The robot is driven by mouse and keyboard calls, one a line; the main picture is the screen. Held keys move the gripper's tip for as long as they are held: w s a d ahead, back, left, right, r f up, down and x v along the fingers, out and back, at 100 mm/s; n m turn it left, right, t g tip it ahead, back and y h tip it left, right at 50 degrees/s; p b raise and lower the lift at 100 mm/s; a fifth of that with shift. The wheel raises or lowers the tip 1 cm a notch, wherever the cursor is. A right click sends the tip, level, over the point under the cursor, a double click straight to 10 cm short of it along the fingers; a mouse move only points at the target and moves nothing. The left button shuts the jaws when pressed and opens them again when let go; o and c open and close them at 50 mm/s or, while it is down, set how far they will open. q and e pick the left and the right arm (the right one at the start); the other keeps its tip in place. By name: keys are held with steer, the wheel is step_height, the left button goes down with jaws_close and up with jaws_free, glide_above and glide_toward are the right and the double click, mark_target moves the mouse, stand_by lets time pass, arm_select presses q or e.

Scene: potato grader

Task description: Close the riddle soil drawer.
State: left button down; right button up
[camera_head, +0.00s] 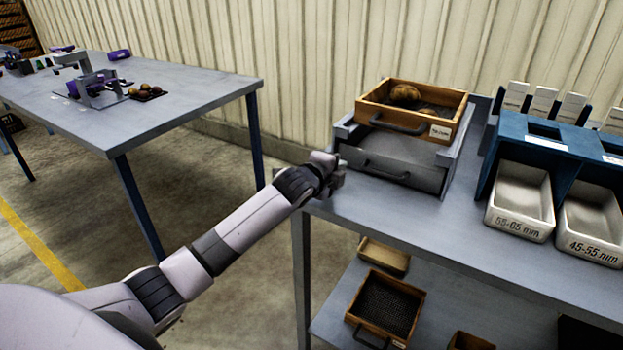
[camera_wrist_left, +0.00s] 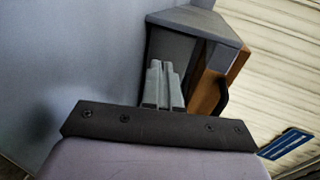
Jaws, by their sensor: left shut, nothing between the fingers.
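The riddle soil drawer (camera_head: 425,179) is a grey metal drawer with a dark bar handle, low in the grey riddle stand (camera_head: 462,150) on the bench. Part of its bare inside shows behind its front, so it looks partly pulled out. A wooden riddle (camera_head: 455,112) with a potato on its mesh sits above it. My left gripper (camera_head: 338,180) is shut and empty, just left of the drawer front at the bench edge. In the left wrist view its shut fingers (camera_wrist_left: 163,88) point toward the grey stand (camera_wrist_left: 195,22); contact cannot be told. My right gripper is out of view.
A blue rack (camera_head: 530,145) with white bins (camera_head: 520,200) stands right of the riddle on the bench (camera_head: 440,235). Wooden trays (camera_head: 385,305) lie on the lower shelf. Another table (camera_head: 180,100) stands at the left. The bench front is clear.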

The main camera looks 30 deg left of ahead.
arm_select(q)
steer(key=shift+v, duration=1.2)
steer(key=shift+s, duration=0.45)
steer(key=shift+v, duration=3.4)
steer(key=s+d+f+n+g, duration=0.2)
steer(key=s+f+n+g, duration=0.25)
steer(key=s, duration=0.65)
steer(key=s+d+f+n+g, duration=0.1)
steer(key=s+f+n+g, duration=0.35)
steer(key=s, duration=0.75)
steer(key=s+d+f+n+g, duration=0.2)
steer(key=s+f+n, duration=0.5)
steer(key=s, duration=0.4)
steer(key=w+d+f+t+h, duration=0.1)
steer(key=w+d+f+t, duration=0.2)
steer(key=w+f+t, duration=0.2)
step_height(320, 180, down, 5)
steer(key=shift+w+r+t+h, duration=0.2)
steer(key=shift+w+t+h, duration=0.1)
steer(key=shift+t, duration=0.7)
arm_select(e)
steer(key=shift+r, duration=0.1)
